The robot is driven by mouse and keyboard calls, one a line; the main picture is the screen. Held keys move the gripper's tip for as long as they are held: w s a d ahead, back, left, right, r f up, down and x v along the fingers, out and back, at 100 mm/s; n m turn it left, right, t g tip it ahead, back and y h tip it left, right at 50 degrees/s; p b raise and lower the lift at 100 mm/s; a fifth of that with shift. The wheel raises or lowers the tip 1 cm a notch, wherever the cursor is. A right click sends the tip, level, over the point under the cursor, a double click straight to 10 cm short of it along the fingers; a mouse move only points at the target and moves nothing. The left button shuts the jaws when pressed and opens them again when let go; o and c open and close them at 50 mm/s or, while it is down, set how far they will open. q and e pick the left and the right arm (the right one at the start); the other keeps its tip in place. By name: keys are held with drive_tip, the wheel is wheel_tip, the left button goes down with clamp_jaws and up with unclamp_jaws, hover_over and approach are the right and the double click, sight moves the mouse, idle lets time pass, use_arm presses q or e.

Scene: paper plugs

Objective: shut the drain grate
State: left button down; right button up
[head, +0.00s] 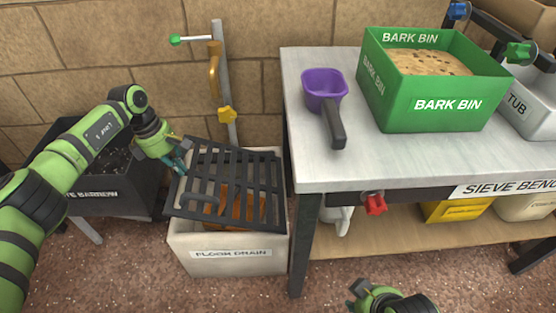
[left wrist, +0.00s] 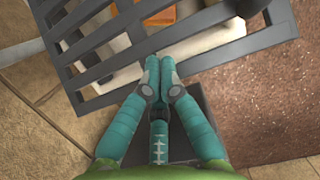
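The dark slatted drain grate (head: 228,171) lies tilted over the pale floor drain box (head: 228,253), and its left side overhangs the box. Orange shows through its slots. My left gripper (head: 180,164) is at the grate's left edge. In the left wrist view, the teal fingers of my left gripper (left wrist: 161,70) are drawn together across the edge bar of the grate (left wrist: 230,43). I cannot tell whether the bar is pinched between them. My right gripper (head: 362,289) is low in the head view, away from the grate; its fingers are mostly hidden.
A metal bench (head: 320,165) stands right of the drain, with a purple scoop (head: 322,85) and a green bark bin (head: 440,105) on top. A dark barrow (head: 105,195) is at the left.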

use_arm(q)
wheel_tip(320, 180, down, 6)
drive_tip(key=a+b, duration=0.2)
drive_tip(key=b, duration=0.3)
drive_tip(key=shift+r, duration=0.15)
idle(0.4)
drive_tip(key=a+b+x, duration=0.1)
drive_tip(key=b+x, duration=0.3)
drive_tip(key=x, duration=0.1)
drive_tip(key=p+v, duration=0.3)
drive_tip(key=v, duration=0.1)
drive_tip(key=shift+d+r, duration=0.15)
drive_tip(key=shift+r, duration=0.05)
idle(0.3)
